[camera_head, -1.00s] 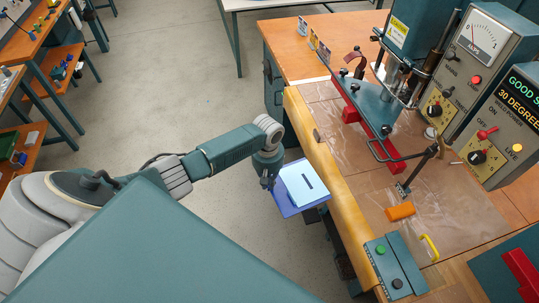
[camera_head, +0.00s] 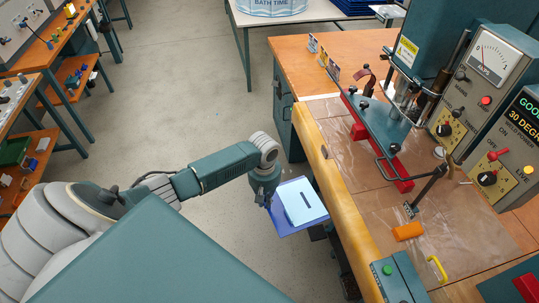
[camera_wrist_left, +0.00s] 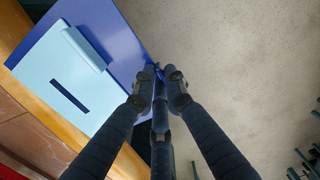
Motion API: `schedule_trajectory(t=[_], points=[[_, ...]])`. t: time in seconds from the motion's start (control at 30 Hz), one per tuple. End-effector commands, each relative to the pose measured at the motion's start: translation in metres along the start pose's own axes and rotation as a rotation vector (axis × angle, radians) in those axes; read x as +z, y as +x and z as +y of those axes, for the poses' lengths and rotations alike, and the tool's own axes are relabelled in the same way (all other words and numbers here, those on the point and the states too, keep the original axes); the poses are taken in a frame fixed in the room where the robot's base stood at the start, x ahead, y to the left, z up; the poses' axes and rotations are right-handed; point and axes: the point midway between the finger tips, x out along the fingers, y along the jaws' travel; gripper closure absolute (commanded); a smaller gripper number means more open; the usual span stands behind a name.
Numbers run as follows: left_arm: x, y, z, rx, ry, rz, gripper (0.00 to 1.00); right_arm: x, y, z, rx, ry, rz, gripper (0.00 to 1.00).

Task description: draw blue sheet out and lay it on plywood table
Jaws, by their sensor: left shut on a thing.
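My left gripper (camera_head: 267,203) is shut on the edge of a dark blue sheet (camera_head: 283,222). A light blue piece (camera_head: 304,203) with a dark slot lies over the sheet. In the left wrist view, the fingers (camera_wrist_left: 158,82) close on the right edge of the dark blue sheet (camera_wrist_left: 118,35), and the light blue piece (camera_wrist_left: 90,95) with a raised strip lies left of them. In the head view the sheet is held out over the floor, close beside the front edge of the wooden workbench (camera_head: 335,200). My right gripper is not in view.
A teal press (camera_head: 385,125) with a red base and a control box (camera_head: 480,75) stand on the workbench. An orange block (camera_head: 408,231) and a yellow handle (camera_head: 437,268) are near its front. A white table (camera_head: 300,17) stands behind. Open floor (camera_head: 190,100) lies left.

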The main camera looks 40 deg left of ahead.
Motion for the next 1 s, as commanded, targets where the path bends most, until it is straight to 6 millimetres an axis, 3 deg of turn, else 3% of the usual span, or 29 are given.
schedule_trajectory(t=[1.0], points=[[0.0, 0.0, -0.062, 0.0, 0.0, 0.001, 1.0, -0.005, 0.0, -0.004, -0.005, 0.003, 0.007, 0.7]])
